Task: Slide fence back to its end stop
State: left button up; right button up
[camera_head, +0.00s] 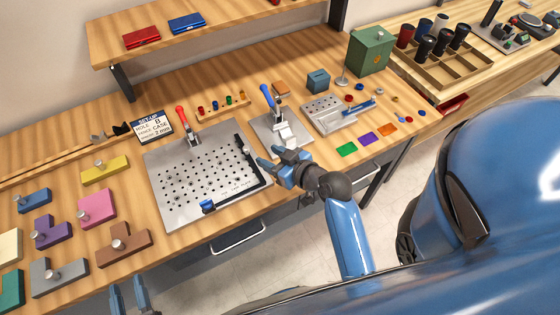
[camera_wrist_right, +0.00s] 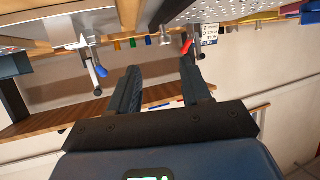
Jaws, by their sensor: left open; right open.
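A perforated metal plate (camera_head: 185,215) lies on the bench in the head view. A black bar, which looks like the fence (camera_head: 252,160), runs along its right edge. A small blue block (camera_head: 207,206) sits at the plate's front edge. My right gripper (camera_head: 267,159) is open, just right of the black bar; I cannot tell whether it touches. Its spread fingers (camera_wrist_right: 160,80) hold nothing in the right wrist view. My left gripper (camera_head: 129,293) is open and empty at the bottom left, off the bench's front edge. The end stop is not clearly distinguishable.
A red-handled toggle clamp (camera_head: 183,117) stands at the plate's back edge. A blue-handled clamp fixture (camera_head: 280,125) stands right of the plate. A setup card (camera_head: 150,126) is behind. Several coloured L-shaped pieces, such as a pink one (camera_head: 97,208), lie to the left.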

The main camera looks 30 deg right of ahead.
jog(key=shift+v, duration=1.6)
jog(key=d+r+m+t+h, duration=0.3)
jog(key=d+m+t+h, duration=0.1)
jog(key=d+m+h, duration=0.25)
jog(key=s+a+f+n+y, duration=0.1)
jog(key=s+a, duration=0.1)
jog(key=s, duration=0.5)
jog(key=s+a+f+n+t+y, duration=0.1)
jog(key=s+a+f, duration=0.1)
jog(key=s, duration=0.5)
jog(key=shift+s+a+f, duration=0.25)
jog(key=shift+s+a, duration=0.05)
jog(key=shift+a, duration=0.35)
jog(key=shift+n, duration=0.25)
